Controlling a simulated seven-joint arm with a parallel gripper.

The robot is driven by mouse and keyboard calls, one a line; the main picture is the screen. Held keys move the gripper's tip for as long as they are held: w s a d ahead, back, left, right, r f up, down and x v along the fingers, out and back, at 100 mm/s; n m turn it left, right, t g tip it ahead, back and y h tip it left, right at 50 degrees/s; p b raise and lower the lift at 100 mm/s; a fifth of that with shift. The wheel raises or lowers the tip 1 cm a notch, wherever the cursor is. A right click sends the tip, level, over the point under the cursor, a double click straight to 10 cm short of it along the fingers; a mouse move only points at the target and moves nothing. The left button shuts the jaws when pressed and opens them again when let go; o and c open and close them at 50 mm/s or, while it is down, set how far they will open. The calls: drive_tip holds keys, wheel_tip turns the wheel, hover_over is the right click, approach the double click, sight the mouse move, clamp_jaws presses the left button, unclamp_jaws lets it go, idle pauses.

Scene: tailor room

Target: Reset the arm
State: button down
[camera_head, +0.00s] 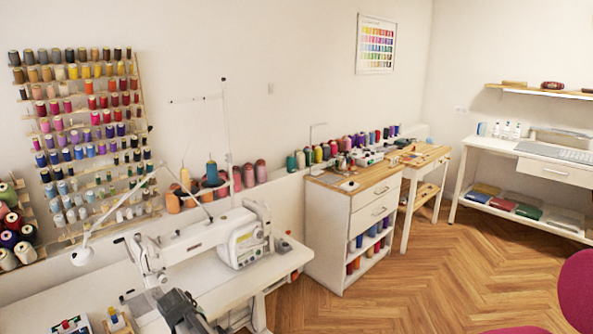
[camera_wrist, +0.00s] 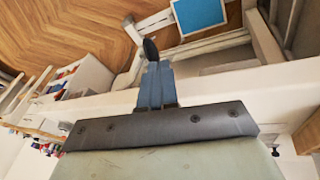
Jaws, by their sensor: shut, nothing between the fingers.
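My gripper (camera_wrist: 157,68) shows in the wrist view, its two blue-grey fingers together with nothing between them. It points out past the white table edge, with wooden floor beyond. A dark rounded shape (camera_wrist: 150,49) shows just past the fingertips; I cannot tell what it is or whether it touches.
The sewing machine stands on a white table (camera_head: 70,290). Small thread spools (camera_head: 117,318) stand at its front edge. A thread rack (camera_head: 85,130) hangs on the wall. A white drawer cabinet (camera_head: 350,215) stands to the right. The wooden floor (camera_head: 450,270) is mostly clear.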

drive_tip(key=s+d+f+m+g+h, duration=0.1)
drive_tip(key=s+d+f+g, duration=0.3)
drive_tip(key=d+f, duration=0.95)
drive_tip(key=s+d+f+m+g+h, duration=0.1)
drive_tip(key=s+d+f, duration=0.75)
drive_tip(key=d, duration=0.85)
drive_tip(key=s+d+f+m+g+y, duration=0.1)
drive_tip(key=s+d+f+g, duration=0.1)
drive_tip(key=s+d, duration=0.4)
drive_tip(key=s+d+f+m+g+y, duration=0.1)
drive_tip(key=s+d+f, duration=0.4)
drive_tip(key=s, duration=0.7)
drive_tip(key=s+d+f+m+g, duration=0.1)
drive_tip(key=s+d+f, duration=0.3)
drive_tip(key=s, duration=0.5)
drive_tip(key=d+g, duration=0.1)
drive_tip(key=d, duration=0.1)
drive_tip(key=shift+s+d+m+g+y, duration=0.3)
drive_tip(key=shift+s+m+g+y, duration=0.1)
